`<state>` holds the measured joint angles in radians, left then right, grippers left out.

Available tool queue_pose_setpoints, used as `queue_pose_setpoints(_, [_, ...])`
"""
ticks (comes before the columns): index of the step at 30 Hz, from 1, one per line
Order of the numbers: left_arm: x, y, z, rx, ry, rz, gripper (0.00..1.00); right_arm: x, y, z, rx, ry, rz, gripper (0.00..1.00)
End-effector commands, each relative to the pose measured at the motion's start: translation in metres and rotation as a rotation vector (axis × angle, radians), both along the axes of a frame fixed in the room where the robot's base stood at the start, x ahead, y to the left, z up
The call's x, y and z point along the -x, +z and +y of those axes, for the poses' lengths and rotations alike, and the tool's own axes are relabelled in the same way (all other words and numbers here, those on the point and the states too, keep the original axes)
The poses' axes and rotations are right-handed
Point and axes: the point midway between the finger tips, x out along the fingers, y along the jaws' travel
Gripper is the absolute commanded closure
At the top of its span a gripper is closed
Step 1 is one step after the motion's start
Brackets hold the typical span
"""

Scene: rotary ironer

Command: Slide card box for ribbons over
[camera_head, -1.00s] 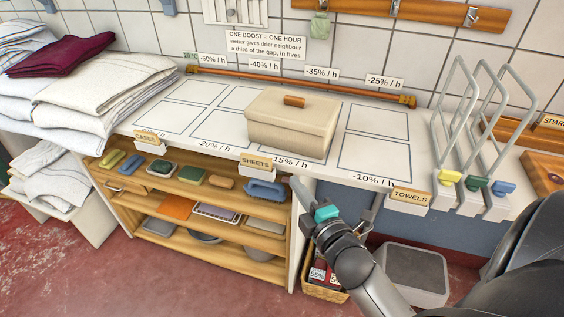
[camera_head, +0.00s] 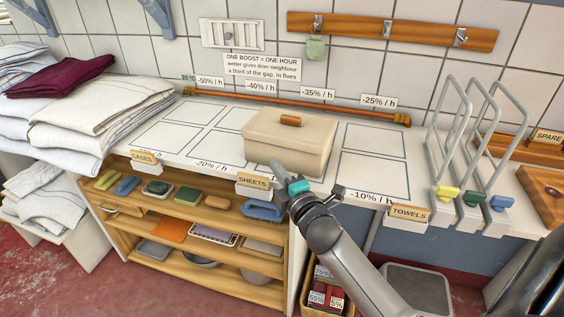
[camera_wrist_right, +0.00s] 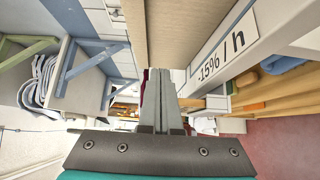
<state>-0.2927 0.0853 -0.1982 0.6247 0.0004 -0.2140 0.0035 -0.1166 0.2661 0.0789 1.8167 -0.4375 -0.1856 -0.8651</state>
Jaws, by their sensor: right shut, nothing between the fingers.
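The card box (camera_head: 287,150) is beige and lidded, with a wooden handle (camera_head: 291,120) on top. It sits upright on the white counter, over the marked outlines. My right gripper (camera_head: 279,168) is shut and empty, at the box's front face near its lower edge. It overlaps the box in the head view, and I cannot tell whether it touches. In the right wrist view the shut fingers (camera_wrist_right: 168,92) point forward and a beige wall of the box (camera_wrist_right: 190,35) fills the upper middle. My left gripper is not in view.
Folded linen (camera_head: 95,100) is stacked at the counter's left end. A copper pipe (camera_head: 300,104) runs along the back. Wire racks (camera_head: 480,150) stand at the right. Outlined spaces left and right of the box are bare. Shelves (camera_head: 190,215) lie below the counter.

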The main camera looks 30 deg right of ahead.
Motion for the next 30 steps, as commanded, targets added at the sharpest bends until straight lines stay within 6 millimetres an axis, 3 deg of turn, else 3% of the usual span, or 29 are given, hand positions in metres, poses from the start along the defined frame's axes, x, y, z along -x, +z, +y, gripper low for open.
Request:
queue_pose_setpoints(6, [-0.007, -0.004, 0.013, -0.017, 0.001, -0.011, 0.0, -0.015, -0.001, -0.023, 0.003, -0.001, 0.0, 1.0])
queue_pose_setpoints(23, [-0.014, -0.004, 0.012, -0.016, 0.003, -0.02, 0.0, -0.023, 0.0, -0.032, 0.002, -0.001, 0.0, 1.0])
queue_pose_setpoints(30, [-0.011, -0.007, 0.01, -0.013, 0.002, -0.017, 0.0, -0.049, 0.0, -0.067, 0.006, -0.003, 0.0, 1.0])
